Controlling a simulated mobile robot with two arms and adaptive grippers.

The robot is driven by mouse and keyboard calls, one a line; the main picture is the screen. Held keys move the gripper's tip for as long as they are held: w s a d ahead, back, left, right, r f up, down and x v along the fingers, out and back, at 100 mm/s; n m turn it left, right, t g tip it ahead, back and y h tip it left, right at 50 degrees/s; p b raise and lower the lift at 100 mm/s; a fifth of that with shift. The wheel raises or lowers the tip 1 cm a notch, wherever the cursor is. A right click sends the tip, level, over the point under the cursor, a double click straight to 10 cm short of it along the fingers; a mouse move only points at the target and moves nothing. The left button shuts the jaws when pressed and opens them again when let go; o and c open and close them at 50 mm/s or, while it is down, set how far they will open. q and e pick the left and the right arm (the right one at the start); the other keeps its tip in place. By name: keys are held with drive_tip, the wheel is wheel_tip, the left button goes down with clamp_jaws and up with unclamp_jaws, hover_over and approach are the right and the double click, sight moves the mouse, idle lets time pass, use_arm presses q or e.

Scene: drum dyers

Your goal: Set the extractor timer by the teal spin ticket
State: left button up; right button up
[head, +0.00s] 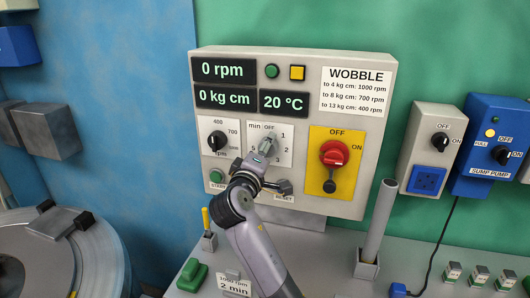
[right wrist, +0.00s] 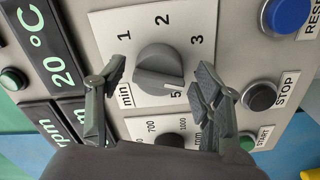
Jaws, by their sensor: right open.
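The timer dial (head: 268,145) is a grey knob on a white plate marked min, OFF and numbers. In the right wrist view the knob (right wrist: 158,66) has a white mark on its lower right side, close to the 5. My right gripper (head: 262,165) is open in front of it; in the wrist view its fingers (right wrist: 160,79) stand on either side of the knob, with gaps. The OFF label is hidden there. A ticket (head: 235,285) at the front reads 1000 rpm, 2 min; its teal colour is not clear. My left gripper is out of view.
The rpm knob (head: 217,141) sits left of the timer, the red switch (head: 334,152) right of it. STOP (right wrist: 259,96) and blue RESET (right wrist: 286,15) buttons are near my fingers. A grey tube (head: 377,218) stands right; a steel drum (head: 60,250) is left.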

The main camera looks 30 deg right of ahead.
drive_tip(key=shift+a, duration=0.1)
drive_tip(key=v, duration=1.2)
idle(0.4)
